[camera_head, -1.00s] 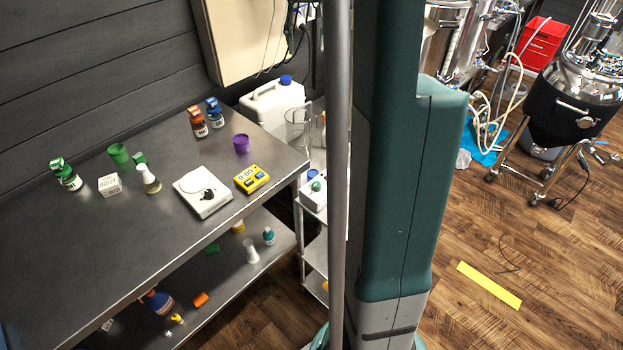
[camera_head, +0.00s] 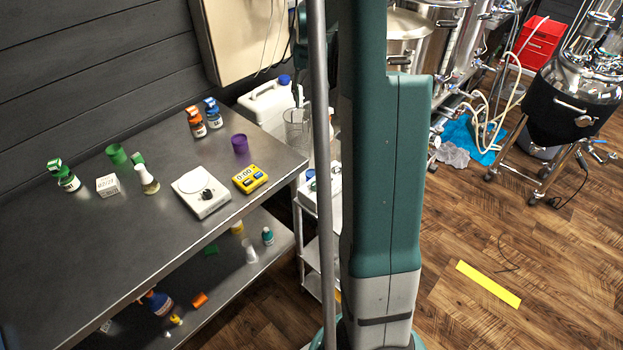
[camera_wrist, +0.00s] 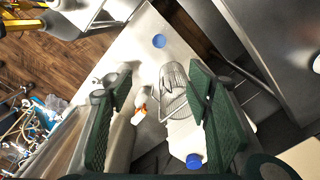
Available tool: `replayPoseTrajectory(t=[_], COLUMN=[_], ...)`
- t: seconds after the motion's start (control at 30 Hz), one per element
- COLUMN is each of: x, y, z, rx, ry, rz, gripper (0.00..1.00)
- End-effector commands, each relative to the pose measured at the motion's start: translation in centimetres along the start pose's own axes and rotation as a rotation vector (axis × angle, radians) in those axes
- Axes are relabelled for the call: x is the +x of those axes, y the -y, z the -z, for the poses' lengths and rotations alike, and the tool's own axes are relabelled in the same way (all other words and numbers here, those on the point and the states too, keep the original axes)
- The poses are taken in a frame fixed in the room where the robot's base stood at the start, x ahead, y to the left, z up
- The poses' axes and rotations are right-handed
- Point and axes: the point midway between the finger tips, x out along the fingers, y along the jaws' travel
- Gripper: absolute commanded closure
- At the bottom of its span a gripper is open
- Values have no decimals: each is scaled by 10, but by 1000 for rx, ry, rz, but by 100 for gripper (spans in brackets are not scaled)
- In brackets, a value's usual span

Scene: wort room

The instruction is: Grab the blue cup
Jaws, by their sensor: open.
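The blue cup (camera_wrist: 159,41) shows in the wrist view as a small round blue shape on the white cart top, beyond my fingertips. In the head view only a small blue bit of it (camera_head: 310,173) shows beside the pole. My gripper (camera_wrist: 160,86) is open and empty, its two green ridged fingers wide apart. The cup lies ahead of the gap between them and touches neither finger. In the head view my gripper is mostly hidden behind the pole and column.
A clear ribbed beaker (camera_wrist: 176,88) and an orange-nozzled bottle (camera_wrist: 140,114) stand between my fingers and the cup. A white jug (camera_head: 268,104) with a blue cap is close by. The steel table (camera_head: 110,235) holds a purple cup (camera_head: 240,144), scale (camera_head: 201,191), yellow timer (camera_head: 250,179) and bottles.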

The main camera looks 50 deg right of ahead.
Motion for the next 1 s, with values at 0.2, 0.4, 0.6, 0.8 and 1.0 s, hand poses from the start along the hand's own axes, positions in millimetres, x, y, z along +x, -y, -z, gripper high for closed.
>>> replayPoseTrajectory(t=[0.2,0.4,0.6,0.8,1.0], x=[90,161,225,284,325], y=[0,0,0,0,0], z=[0,1,1,1,1], rx=[0,0,0,0,0], ry=[0,0,0,0,0], rz=[0,0,0,0,0], gripper=[50,50,50,50,50])
